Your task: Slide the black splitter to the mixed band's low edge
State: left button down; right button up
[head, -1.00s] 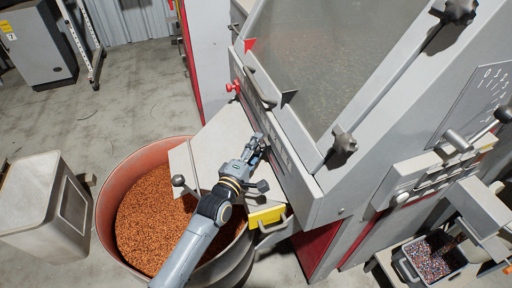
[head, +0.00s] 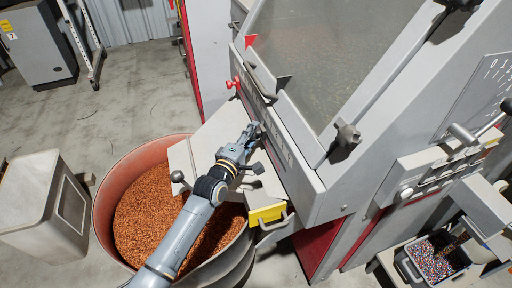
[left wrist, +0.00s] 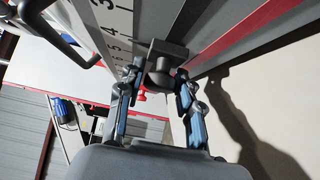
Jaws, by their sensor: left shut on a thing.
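My left gripper (head: 254,131) is at the front rail of the grey separator, above the copper drum. In the left wrist view its fingers (left wrist: 158,88) are shut on a dark knob (left wrist: 165,62), which I take for the black splitter's handle. Beside it runs a numbered scale (left wrist: 112,28). In the head view the held knob is mostly hidden by the fingers. The mixed band's edge cannot be made out through the cover (head: 330,55). My right gripper is not in view.
A red knob (head: 233,83) sits at the rail's far end. A drum (head: 101,210) of copper granules stands below my arm. A yellow handled part (head: 266,214) is near my forearm. A bin of mixed granules (head: 409,266) stands at the lower right.

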aim_at(256, 114)
pick_arm(q)
jog(key=w, duration=0.1)
jog(key=w+b, duration=0.1)
jog(key=w+a, duration=0.1)
jog(key=shift+w+f, duration=0.25)
jog(key=shift+w+a+r+b, duration=0.15)
jog(key=shift+w+a+b, duration=0.1)
jog(key=shift+b, duration=0.1)
jog(key=shift+r, duration=0.25)
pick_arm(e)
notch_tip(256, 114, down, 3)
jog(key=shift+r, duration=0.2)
pick_arm(q)
jog(key=c, duration=1)
grip_release()
jog(key=shift+w+f, duration=0.15)
jog(key=shift+d, duration=0.1)
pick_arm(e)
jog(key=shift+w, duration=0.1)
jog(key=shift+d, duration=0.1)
pick_arm(q)
jog(key=v, duration=1.2)
